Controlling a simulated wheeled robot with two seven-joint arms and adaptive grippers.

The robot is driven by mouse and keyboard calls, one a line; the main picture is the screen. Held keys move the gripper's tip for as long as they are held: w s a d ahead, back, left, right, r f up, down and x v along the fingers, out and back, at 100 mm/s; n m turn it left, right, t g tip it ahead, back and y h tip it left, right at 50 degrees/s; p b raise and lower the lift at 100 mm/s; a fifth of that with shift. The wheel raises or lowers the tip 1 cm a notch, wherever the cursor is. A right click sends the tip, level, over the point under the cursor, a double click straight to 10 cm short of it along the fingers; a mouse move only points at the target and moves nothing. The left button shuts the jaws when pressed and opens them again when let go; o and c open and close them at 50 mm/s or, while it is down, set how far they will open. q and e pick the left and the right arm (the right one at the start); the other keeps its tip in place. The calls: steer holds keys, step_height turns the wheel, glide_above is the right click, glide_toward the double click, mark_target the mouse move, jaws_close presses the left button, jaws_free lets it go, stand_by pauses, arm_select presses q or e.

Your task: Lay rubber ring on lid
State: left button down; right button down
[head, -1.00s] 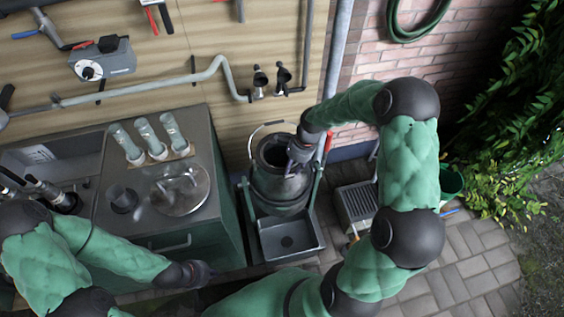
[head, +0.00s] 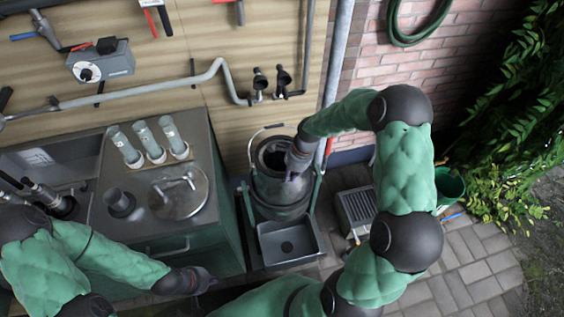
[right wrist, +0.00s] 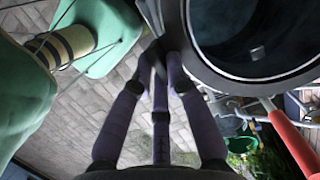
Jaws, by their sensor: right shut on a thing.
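The metal churn (head: 280,190) stands upright in a green frame, its round mouth open. A dark ring, which looks like the rubber ring (right wrist: 290,72), runs around the mouth in the right wrist view. My right gripper (head: 293,172) is at the right side of the churn's mouth. In the right wrist view its fingertips (right wrist: 163,48) meet at the ring's outer edge; the exact grip is partly hidden. A round metal lid (head: 168,207) with a handle lies on the counter at left. My left gripper (head: 207,279) is beside the cabinet front, its fingers too small to read.
The counter (head: 150,245) also holds several clear tubes (head: 172,135) in a rack and a dark cup (head: 119,203). A metal tray (head: 290,243) is in front of the churn. A grey crate (head: 356,209) and a downpipe (head: 338,60) are at the right.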

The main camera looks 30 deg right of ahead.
steer(key=shift+r, duration=0.15)
steer(key=shift+r+p, duration=2.5)
steer(key=shift+r, duration=0.4)
steer(key=shift+s+f, duration=0.1)
